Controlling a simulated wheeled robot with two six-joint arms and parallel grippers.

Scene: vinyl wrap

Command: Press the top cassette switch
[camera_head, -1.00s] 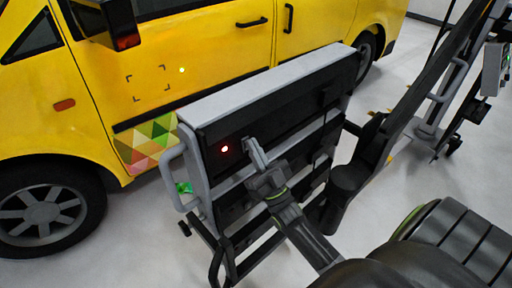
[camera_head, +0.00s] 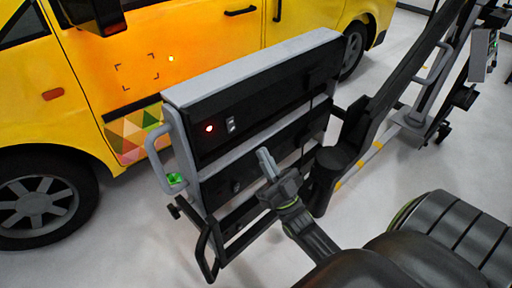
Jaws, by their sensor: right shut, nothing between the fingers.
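The cassette unit is a dark rack with a grey frame (camera_head: 255,66) in the middle of the head view. Its top cassette (camera_head: 270,105) has a glowing red light (camera_head: 209,128) at the left. A small pale switch (camera_head: 231,125) sits just right of the light. My right gripper (camera_head: 265,158) is shut and empty, in front of the rack, below and to the right of the switch and apart from it. A lower cassette with a dark knob or switch (camera_head: 236,186) is below. My left gripper is not in view.
A yellow van (camera_head: 200,45) with a colored triangle pattern stands behind the rack. A grey handle (camera_head: 158,150) sticks out at the rack's left side. A dark post with a frame (camera_head: 400,90) stands at the right. The floor at lower left is clear.

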